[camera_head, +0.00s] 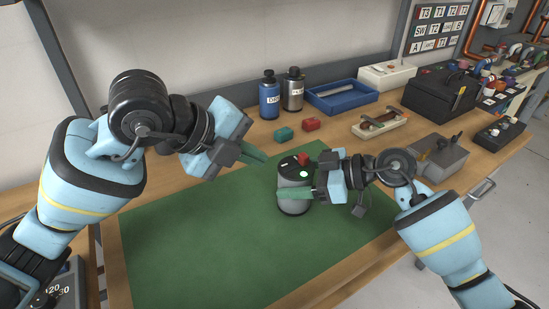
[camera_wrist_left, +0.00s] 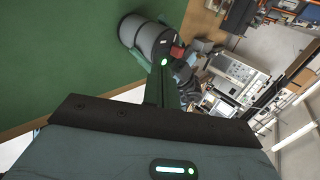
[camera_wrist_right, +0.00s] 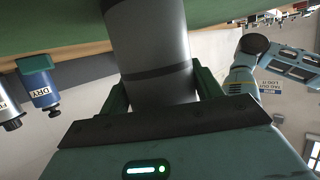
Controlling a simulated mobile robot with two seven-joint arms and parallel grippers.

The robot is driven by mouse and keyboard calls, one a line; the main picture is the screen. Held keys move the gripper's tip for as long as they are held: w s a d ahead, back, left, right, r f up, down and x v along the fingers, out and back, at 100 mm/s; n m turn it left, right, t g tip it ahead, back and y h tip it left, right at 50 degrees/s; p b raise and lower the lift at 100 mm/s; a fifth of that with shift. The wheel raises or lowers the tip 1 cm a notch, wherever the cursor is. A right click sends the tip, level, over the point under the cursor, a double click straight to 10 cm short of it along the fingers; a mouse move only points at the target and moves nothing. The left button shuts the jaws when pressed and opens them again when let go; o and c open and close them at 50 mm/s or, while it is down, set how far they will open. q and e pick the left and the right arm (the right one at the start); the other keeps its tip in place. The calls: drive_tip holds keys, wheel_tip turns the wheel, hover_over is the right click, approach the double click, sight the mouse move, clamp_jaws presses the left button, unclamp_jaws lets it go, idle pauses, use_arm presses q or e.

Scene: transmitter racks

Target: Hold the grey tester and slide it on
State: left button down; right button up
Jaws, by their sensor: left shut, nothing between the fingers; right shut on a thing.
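The grey tester (camera_head: 294,206) is an upright cylinder with a black top at the right part of the green mat (camera_head: 210,230). A red switch (camera_head: 304,159) and a bright green lamp (camera_head: 303,174) show on its top. My right gripper (camera_head: 296,192) is shut around the tester's side; the right wrist view shows the tester (camera_wrist_right: 150,45) between both fingers. I cannot tell whether its base touches the mat. My left gripper (camera_head: 262,157) is shut and empty, a little up and left of the tester's top. The left wrist view shows the tester (camera_wrist_left: 150,38) just beyond the left fingertips.
A red block (camera_head: 311,124) and a green block (camera_head: 284,134) lie behind the tester. Behind them stand a blue bottle (camera_head: 269,96), a grey bottle (camera_head: 293,91) and a blue tray (camera_head: 342,97). A grey box (camera_head: 437,158) stands right. The mat's left part is clear.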

use_arm(q)
drive_tip(key=v, duration=0.5)
use_arm(e)
drive_tip(key=shift+d, duration=0.1)
drive_tip(key=o, duration=1.3)
drive_tip(key=v, duration=1.2)
drive_tip(key=shift+d, duration=0.1)
